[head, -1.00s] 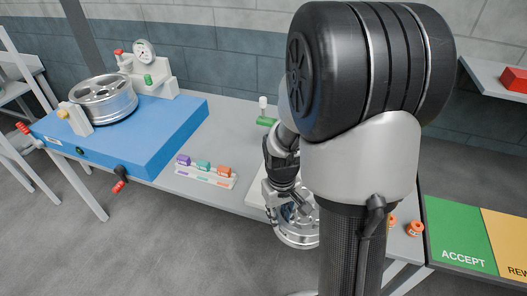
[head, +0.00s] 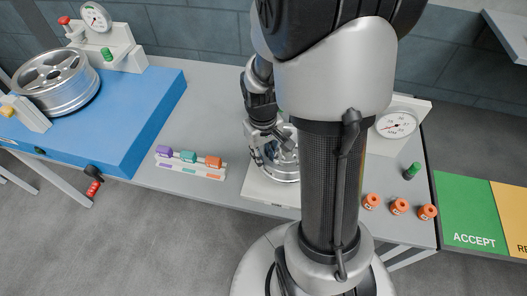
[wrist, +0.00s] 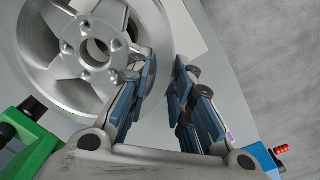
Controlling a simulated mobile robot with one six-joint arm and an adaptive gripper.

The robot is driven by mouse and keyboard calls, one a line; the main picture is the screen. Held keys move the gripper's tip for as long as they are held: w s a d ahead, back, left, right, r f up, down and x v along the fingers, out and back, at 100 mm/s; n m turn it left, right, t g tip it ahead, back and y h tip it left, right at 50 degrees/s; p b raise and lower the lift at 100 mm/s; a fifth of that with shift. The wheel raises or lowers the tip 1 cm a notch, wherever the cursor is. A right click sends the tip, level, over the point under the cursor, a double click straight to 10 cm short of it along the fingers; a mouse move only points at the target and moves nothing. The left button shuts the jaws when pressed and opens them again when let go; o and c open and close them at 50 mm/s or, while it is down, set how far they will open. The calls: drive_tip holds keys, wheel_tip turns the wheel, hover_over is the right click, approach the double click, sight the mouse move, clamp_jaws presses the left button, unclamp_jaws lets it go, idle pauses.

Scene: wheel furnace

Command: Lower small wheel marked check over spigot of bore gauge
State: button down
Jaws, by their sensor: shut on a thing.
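A small silver spoked wheel (head: 283,165) is by my gripper (head: 262,135), above or on a white base plate (head: 262,188); my own column hides its right side. I cannot tell if it touches the plate. In the wrist view the wheel (wrist: 98,50) fills the upper left, and my gripper (wrist: 160,62) is shut on its rim. No check mark is readable. A white panel with a dial (head: 397,125) stands to the right, probably the bore gauge. The spigot is hidden.
A blue block (head: 125,125) bears a larger wheel (head: 58,85) and a dial gauge (head: 95,18). A tray of coloured tags (head: 190,170) lies left of the plate. Several orange pieces (head: 399,206) and a green-topped piece (head: 411,171) stand right. A green ACCEPT area (head: 465,210) lies beyond.

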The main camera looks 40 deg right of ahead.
drive_tip(key=shift+w+f+b, duration=0.1)
drive_tip(key=shift+f+b, duration=1)
drive_tip(key=shift+f, duration=0.45)
drive_tip(key=shift+f+b, duration=0.95)
drive_tip(key=shift+f, duration=0.4)
idle(0.9)
drive_tip(key=c, duration=1.3)
unclamp_jaws()
drive_tip(key=shift+c, duration=0.2)
drive_tip(key=r, duration=1.2)
drive_tip(key=shift+a, duration=0.2)
drive_tip(key=s+a+r+n+t, duration=0.1)
drive_tip(key=s+a+r+t, duration=0.3)
drive_tip(key=s+a+r, duration=0.6)
drive_tip(key=s+a, duration=0.1)
drive_tip(key=a, duration=0.1)
drive_tip(key=shift+a+t, duration=0.3)
drive_tip(key=shift+a, duration=0.05)
